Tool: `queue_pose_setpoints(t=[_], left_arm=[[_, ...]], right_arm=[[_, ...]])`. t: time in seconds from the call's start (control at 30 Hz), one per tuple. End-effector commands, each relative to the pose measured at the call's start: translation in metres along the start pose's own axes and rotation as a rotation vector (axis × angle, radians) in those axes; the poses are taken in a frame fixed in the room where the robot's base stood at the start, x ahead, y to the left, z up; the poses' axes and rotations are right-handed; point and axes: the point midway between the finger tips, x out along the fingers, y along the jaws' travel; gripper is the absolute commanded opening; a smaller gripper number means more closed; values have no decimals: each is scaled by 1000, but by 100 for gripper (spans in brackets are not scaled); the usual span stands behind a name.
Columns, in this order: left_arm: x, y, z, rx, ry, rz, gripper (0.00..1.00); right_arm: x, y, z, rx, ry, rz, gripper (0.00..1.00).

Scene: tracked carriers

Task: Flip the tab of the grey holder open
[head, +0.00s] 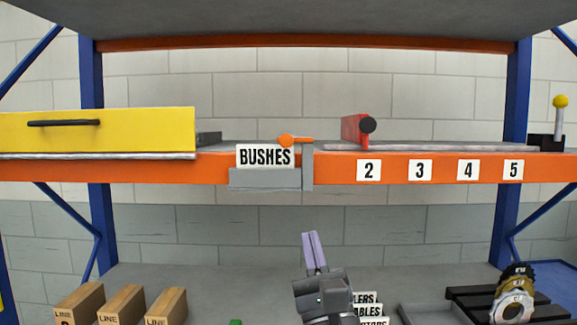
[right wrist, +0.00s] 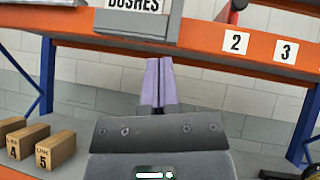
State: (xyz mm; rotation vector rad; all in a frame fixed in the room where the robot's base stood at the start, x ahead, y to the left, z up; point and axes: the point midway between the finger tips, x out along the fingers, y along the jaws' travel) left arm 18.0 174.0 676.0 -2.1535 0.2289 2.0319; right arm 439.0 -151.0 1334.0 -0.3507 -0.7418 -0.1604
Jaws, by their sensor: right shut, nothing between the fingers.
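The grey holder (head: 270,179) is fixed to the front of the orange shelf beam and holds a white card reading BUSHES (head: 264,156). An orange tab (head: 296,140) with a rounded end lies level across the holder's top, at the right end of the card. The holder (right wrist: 130,24) also shows at the top of the right wrist view, where the tab is out of frame. My right gripper (head: 313,236) is shut and empty, its pale purple fingers (right wrist: 158,62) pointing up below the holder, apart from it. My left gripper is not in view.
A yellow box (head: 100,130) with a black handle stands left on the shelf. Number cards line the orange beam (head: 440,151). Cardboard boxes (head: 122,303) stand below left. Space between beam and lower shelf is open.

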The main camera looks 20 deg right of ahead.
Motion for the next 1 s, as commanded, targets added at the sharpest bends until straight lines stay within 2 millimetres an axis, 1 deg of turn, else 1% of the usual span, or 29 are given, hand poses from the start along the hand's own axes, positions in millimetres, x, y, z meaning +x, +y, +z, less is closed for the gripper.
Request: queue_pose_setpoints(t=[0.07, 0.17, 0.37, 0.57, 0.63, 0.7, 0.8, 1.0], left_arm=[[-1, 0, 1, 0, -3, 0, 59], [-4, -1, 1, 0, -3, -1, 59], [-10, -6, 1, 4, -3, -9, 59], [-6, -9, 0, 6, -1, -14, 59], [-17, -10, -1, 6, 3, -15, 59], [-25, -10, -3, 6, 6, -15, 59], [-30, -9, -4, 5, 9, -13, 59], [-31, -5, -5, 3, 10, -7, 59]], right_arm=[[2, 0, 0, -1, 0, 0, 0], [13, 0, 1, -3, -1, 0, 0], [56, 0, 1, -4, -1, 0, 0], [98, 0, 0, -6, -1, 0, 0], [111, -1, 10, -4, -1, 2, 0], [119, -1, 19, -5, -1, 1, 0], [126, 0, 25, -4, 0, 1, 0], [129, 0, 28, -5, 2, 1, 0]])
